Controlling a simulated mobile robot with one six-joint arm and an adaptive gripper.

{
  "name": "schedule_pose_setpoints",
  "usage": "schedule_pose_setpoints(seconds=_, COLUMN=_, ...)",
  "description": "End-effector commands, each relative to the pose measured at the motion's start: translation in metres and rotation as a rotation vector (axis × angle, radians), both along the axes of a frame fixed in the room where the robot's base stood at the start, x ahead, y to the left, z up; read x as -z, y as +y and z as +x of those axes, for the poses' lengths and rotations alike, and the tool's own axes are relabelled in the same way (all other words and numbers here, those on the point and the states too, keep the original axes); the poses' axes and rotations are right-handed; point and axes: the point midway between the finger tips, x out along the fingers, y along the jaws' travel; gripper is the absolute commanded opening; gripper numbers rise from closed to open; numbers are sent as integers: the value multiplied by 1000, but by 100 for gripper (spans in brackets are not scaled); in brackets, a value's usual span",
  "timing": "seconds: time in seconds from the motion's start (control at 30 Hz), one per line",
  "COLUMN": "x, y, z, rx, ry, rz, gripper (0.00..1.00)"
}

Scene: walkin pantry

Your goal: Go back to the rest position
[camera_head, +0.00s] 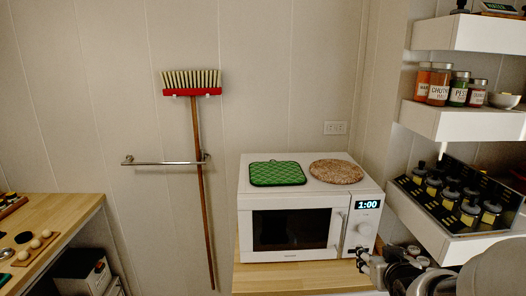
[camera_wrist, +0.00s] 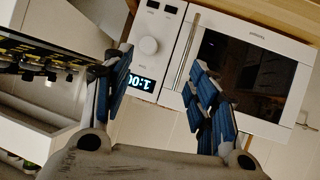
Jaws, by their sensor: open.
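My gripper (camera_wrist: 160,66) is open and empty, with its two blue-padded fingers spread apart in the wrist view. In the head view my gripper (camera_head: 364,262) shows at the lower right, in front of the lower right corner of the white microwave (camera_head: 288,207). In the wrist view the microwave (camera_wrist: 172,35) appears upside down beyond the fingers, with its knob and clock between them. I cannot tell the exact gap between fingers and microwave.
A green pot holder (camera_head: 277,173) and a round brown mat (camera_head: 336,171) lie on the microwave. Shelves with jars (camera_head: 439,86) and a dark bottle rack (camera_head: 478,180) stand close on the right. A broom (camera_head: 200,170) and rail (camera_head: 150,163) are on the wall. A wooden counter (camera_head: 65,213) is left.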

Motion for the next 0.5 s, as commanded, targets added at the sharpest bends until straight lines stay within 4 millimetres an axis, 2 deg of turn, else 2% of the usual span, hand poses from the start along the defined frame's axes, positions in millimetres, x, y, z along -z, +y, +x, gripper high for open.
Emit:
schedule_pose_setpoints(seconds=0.03, x=-13, y=13, z=-16, rx=5, ry=42, rz=-5, gripper=53)
schedule_pose_setpoints(seconds=0.17, x=-25, y=44, z=-71, rx=25, ry=194, rz=13, gripper=53)
schedule_pose_setpoints(seconds=0.2, x=-27, y=54, z=-91, rx=26, ry=243, rz=24, gripper=53)
schedule_pose_setpoints(seconds=0.4, x=-28, y=106, z=-194, rx=-17, ry=470, rz=94, gripper=53)
schedule_pose_setpoints(seconds=0.5, x=-25, y=124, z=-235, rx=-51, ry=555, rz=122, gripper=53)
